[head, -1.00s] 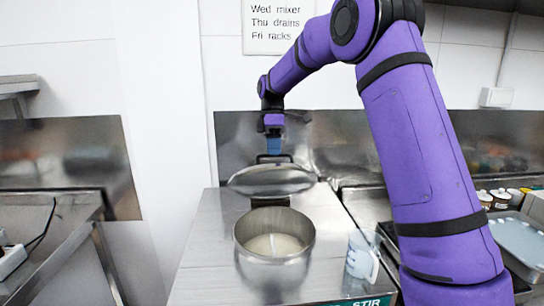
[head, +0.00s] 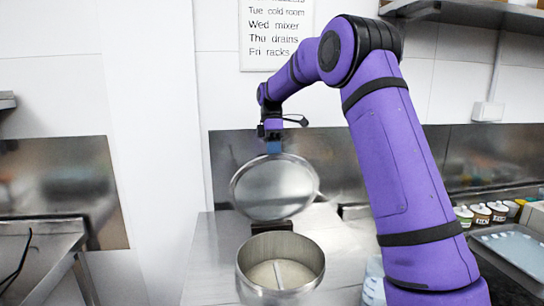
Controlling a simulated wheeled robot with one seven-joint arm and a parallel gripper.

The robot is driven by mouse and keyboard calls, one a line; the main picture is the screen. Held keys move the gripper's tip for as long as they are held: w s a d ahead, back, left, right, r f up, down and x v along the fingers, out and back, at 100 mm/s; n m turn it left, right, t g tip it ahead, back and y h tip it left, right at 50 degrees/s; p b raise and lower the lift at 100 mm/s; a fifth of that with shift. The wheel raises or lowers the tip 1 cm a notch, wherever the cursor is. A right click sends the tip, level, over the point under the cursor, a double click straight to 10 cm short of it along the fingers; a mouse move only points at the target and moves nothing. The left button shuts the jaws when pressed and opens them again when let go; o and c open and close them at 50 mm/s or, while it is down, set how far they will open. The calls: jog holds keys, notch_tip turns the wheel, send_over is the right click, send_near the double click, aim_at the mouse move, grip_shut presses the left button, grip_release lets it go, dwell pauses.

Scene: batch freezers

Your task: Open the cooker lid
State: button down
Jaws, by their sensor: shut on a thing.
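The cooker pot (head: 281,282) is a round steel cylinder on a steel-topped unit, open at the top, with pale contents and a light stirring bar inside. Its round steel lid (head: 275,188) stands steeply tilted behind and above the pot, inner face toward me. My gripper (head: 273,147) is at the lid's upper edge, shut on it; the handle and fingertips are mostly hidden behind the lid.
A clear container (head: 374,281) stands right of the pot, partly hidden by my arm. Several small jars (head: 481,215) and a tray (head: 512,246) are at the right. A steel table (head: 38,240) is at the left, with a gap between.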

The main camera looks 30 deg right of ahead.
jog(key=w+d+f+g, duration=0.1)
jog(key=w+d, duration=0.1)
jog(key=w, duration=0.6)
jog(key=shift+d+g+y, duration=0.3)
dwell(0.3)
jog(key=c, duration=1.2)
grip_release()
jog(key=shift+w, duration=0.15)
jog(key=shift+o, duration=0.2)
jog(key=s+a+r, duration=0.1)
jog(key=s+r, duration=0.1)
jog(key=s, duration=0.6)
jog(key=s+a+r, duration=0.2)
jog(key=s+r, duration=0.1)
jog(key=s, duration=0.4)
jog(key=shift+s, duration=0.4)
jog(key=shift+r, duration=0.1)
